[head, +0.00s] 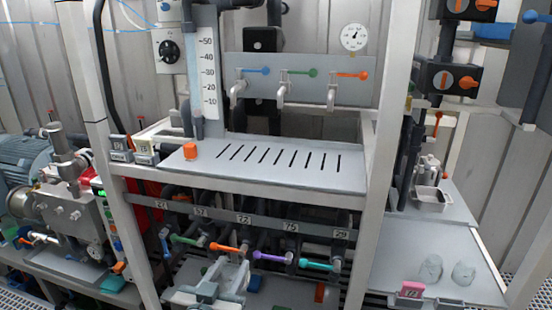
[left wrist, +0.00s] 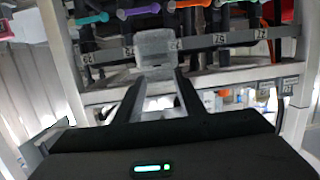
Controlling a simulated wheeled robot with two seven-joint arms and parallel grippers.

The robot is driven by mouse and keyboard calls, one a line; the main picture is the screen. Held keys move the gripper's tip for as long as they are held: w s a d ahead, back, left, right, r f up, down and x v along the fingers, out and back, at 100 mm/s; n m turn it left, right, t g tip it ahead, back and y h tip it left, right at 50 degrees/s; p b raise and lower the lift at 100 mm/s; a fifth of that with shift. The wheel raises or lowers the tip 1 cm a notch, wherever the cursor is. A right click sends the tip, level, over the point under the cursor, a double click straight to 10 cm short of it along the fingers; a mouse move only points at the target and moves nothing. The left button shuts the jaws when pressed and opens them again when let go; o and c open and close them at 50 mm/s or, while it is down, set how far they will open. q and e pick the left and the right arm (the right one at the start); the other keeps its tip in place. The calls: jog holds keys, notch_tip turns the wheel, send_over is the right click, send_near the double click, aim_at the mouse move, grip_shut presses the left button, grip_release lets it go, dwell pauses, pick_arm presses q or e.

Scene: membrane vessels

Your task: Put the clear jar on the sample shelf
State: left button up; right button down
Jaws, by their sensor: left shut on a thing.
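My left gripper (head: 222,276) is low in the middle of the head view, in front of the row of coloured valve handles. In the left wrist view the gripper (left wrist: 158,74) is shut on a clear jar (left wrist: 155,46), held between the fingertips. The jar looks frosty and see-through; I cannot make out its outline in the head view. Two other clear vessels (head: 430,268) (head: 464,273) stand on a grey shelf (head: 400,262) at the lower right, behind a pink number tag (head: 411,289). I cannot tell from a label which shelf is the sample shelf. My right gripper is not in view.
The left part of the lower right shelf is clear.

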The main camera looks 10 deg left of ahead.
pick_arm(q)
jog(key=w+a+r+m+h+p, duration=0.2)
jog(key=w+r+m+h+p, duration=0.1)
jog(key=w+r+p, duration=1.3)
notch_tip(320, 180, up, 5)
jog(key=shift+w+r+g+h+p, duration=0.15)
jog(key=shift+w+g+h+p, duration=0.2)
jog(key=shift+w+h, duration=0.55)
jog(key=shift+w, duration=0.15)
jog(key=shift+r, duration=0.1)
